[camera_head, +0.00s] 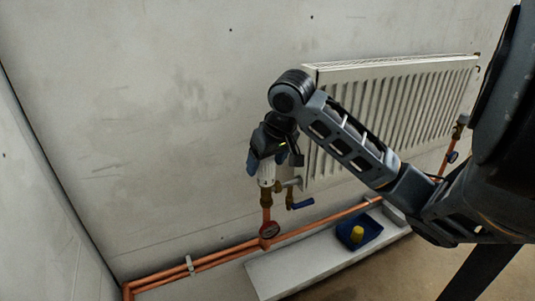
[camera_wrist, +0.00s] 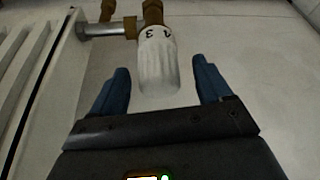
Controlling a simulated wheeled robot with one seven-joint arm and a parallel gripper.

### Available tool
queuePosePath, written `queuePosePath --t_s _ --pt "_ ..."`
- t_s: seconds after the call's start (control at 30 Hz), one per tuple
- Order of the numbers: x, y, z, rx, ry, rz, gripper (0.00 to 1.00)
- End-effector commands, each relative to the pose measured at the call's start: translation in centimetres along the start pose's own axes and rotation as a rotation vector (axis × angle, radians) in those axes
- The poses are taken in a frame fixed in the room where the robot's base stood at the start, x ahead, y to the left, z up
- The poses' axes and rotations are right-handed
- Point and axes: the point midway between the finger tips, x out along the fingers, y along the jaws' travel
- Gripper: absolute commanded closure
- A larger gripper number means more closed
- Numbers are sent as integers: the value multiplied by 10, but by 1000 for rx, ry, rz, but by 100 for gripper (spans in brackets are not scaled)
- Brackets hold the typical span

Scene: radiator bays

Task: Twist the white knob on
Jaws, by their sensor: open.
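The white knob (camera_head: 266,174) sits upright on a brass valve (camera_head: 266,196) at the lower left corner of the radiator. In the wrist view the white knob (camera_wrist: 158,62) carries dark numerals near the brass fitting. My gripper (camera_head: 258,168) is above the knob, its blue fingers pointing down. In the wrist view my gripper (camera_wrist: 166,80) is open, with a finger on each side of the knob's free end. Gaps show between the knob and both fingers, so it is not gripped.
The white radiator (camera_head: 390,110) hangs on the wall beside the valve. Copper pipes (camera_head: 220,255) run along the wall. A blue tray (camera_head: 370,236) with a yellow object stands on a ledge.

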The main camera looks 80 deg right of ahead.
Motion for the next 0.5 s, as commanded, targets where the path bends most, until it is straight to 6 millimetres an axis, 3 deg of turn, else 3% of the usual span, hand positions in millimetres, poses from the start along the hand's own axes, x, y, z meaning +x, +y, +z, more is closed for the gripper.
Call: queuePosePath --t_s 0.2,0.5 --pt "24 0 0 -1 -1 0 22" --pt "30 0 0 -2 1 0 22"
